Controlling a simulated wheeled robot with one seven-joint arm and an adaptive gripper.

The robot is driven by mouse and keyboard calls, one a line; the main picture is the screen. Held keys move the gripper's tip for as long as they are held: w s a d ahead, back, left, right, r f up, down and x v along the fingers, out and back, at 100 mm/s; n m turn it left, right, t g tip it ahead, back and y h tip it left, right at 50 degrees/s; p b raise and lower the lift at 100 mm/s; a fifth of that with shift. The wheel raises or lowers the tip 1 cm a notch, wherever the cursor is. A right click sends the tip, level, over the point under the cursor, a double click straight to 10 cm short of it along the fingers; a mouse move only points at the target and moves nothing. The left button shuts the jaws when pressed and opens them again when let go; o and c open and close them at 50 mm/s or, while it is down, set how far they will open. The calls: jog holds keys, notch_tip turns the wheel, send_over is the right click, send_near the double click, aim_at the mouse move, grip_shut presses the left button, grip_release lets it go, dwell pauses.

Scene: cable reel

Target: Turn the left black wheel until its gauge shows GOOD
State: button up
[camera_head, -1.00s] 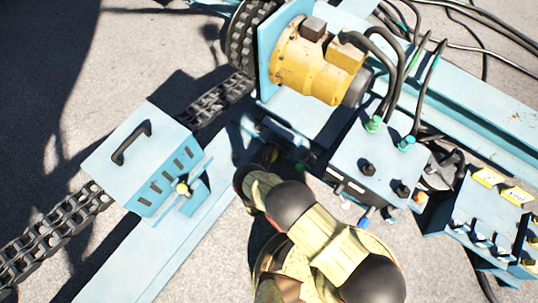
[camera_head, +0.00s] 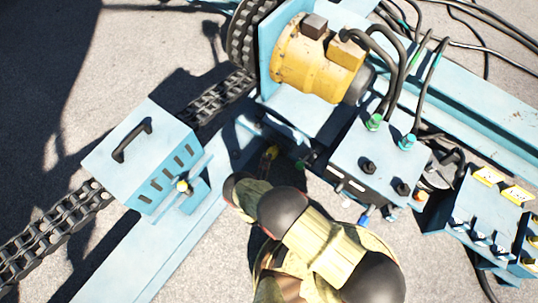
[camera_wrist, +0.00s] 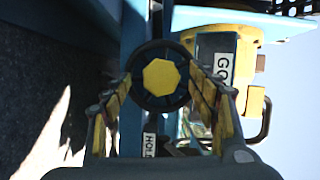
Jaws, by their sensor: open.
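In the wrist view, a black wheel (camera_wrist: 142,98) with a yellow eight-sided hub is straight ahead, near the picture's middle. My gripper (camera_wrist: 159,82) is open, with one yellow-padded finger on each side of the wheel's lower part. I cannot tell whether the fingers touch the rim. A white label (camera_wrist: 222,66) right of the wheel shows sideways letters like "GO"; the rest is cut off. Another label (camera_wrist: 149,145) below the wheel reads like "HOL", partly hidden. I see no gauge needle clearly. In the head view, my arm hides the wheel and gripper.
In the head view, a blue slotted box (camera_head: 140,155) with a handle stands left of my arm. A blue box (camera_head: 378,160) with black knobs and hoses stands close on the right. A yellow motor (camera_head: 305,65) is behind. A chain (camera_head: 50,235) runs at left.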

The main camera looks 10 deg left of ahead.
jog(key=s, duration=0.7)
jog(key=shift+r, duration=0.1)
dwell(1.4)
